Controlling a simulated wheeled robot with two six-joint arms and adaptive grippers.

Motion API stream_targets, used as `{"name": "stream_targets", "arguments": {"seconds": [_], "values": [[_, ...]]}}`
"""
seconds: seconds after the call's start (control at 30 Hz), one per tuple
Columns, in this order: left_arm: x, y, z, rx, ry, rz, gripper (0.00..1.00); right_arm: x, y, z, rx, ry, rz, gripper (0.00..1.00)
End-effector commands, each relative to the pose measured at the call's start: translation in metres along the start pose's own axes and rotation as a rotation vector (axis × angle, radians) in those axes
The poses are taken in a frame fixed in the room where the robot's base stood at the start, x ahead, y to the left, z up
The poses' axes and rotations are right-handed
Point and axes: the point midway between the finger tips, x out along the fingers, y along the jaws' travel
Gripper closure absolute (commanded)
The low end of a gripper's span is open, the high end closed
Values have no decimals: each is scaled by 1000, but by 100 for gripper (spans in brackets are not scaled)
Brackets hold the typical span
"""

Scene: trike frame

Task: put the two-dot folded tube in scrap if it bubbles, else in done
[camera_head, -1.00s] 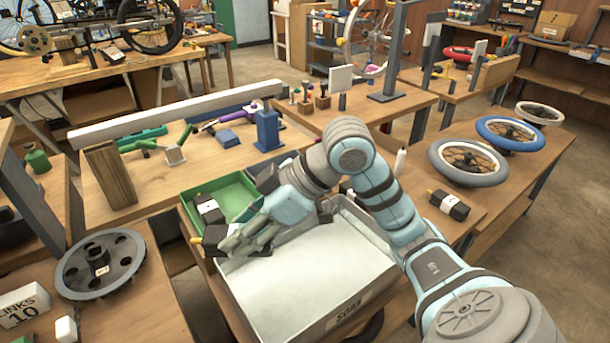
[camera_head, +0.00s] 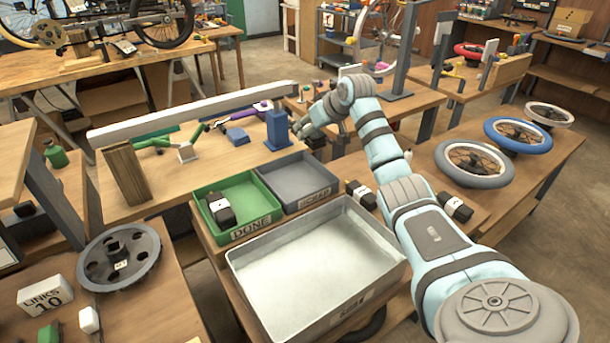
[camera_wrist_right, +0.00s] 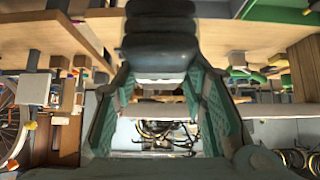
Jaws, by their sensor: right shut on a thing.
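My right gripper (camera_head: 306,127) is raised beyond the trays, near the blue block post. Other black folded tubes with white bands show: one (camera_head: 220,208) in the green DONE tray (camera_head: 262,225), one (camera_head: 361,194) beside my right arm and one (camera_head: 456,208) on the right bench. Their dots are too small to read. The grey SCRAP tray (camera_head: 318,198) looks empty. My left gripper is out of view.
A large pale metal bin (camera_head: 392,268) labelled SOAK stands in front of the trays; no bubbles show. The blue post (camera_head: 277,130) stands behind SCRAP. Several wheels (camera_head: 475,162) lie on the right bench. A dark wheel disc (camera_head: 120,256) lies at left.

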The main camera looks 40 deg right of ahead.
Motion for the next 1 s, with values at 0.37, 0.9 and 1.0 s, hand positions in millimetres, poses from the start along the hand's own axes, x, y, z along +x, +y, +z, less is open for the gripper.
{"name": "stream_targets", "arguments": {"seconds": [0.37, 0.9, 1.0], "values": [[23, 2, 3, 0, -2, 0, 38, 70, -1, 70, -1, -1, -1, 98], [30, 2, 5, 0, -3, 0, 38, 97, -1, 97, 0, 1, -2, 98], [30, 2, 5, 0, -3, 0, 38, 97, -1, 98, 0, 1, -2, 53]]}}
